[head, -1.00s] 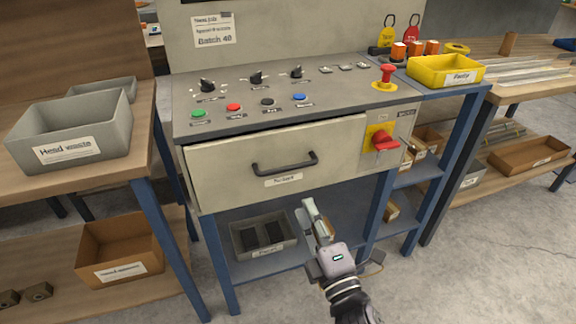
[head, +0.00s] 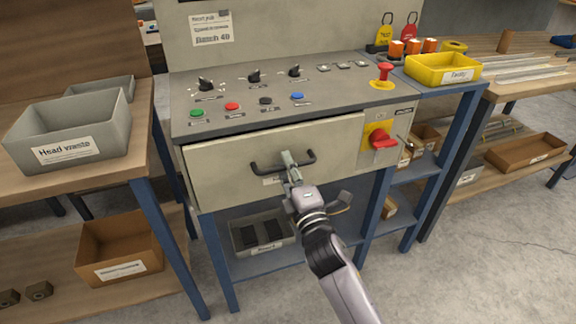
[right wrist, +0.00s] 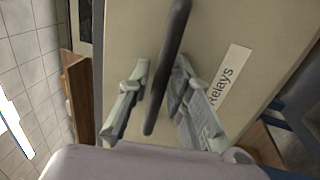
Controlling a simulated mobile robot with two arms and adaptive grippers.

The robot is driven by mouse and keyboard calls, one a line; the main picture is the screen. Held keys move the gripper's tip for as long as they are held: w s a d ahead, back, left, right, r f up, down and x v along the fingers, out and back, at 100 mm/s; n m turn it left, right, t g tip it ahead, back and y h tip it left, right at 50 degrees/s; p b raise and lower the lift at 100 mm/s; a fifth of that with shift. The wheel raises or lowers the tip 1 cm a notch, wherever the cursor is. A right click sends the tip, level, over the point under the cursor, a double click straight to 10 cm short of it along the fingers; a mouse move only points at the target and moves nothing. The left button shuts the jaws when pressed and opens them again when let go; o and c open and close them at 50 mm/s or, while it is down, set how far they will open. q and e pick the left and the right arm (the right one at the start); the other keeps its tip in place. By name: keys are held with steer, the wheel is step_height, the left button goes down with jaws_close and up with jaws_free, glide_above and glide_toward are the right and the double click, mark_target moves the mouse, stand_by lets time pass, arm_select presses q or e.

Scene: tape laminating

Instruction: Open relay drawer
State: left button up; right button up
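The cream relay drawer (head: 222,172) is in the front of the control bench in the head view, with a thin dark gap along its top edge. Its dark bar handle (head: 267,172) crosses the middle of the front. My right gripper (head: 289,164) is at the middle of this handle and partly hides the label below it. In the right wrist view, the handle (right wrist: 168,70) runs between the two spread fingers of the right gripper (right wrist: 158,103), with visible room beside it. The label (right wrist: 230,77) reads "Relays". My left gripper is not in view.
Above the drawer is a panel (head: 330,100) with knobs and coloured buttons. A red switch (head: 382,138) on a yellow plate sits right of the drawer. Below is a shelf with a grey bin (head: 262,245). Blue legs flank the bench; the floor in front is clear.

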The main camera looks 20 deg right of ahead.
steer(key=shift+c, duration=0.3)
jaws_close()
stand_by(0.3)
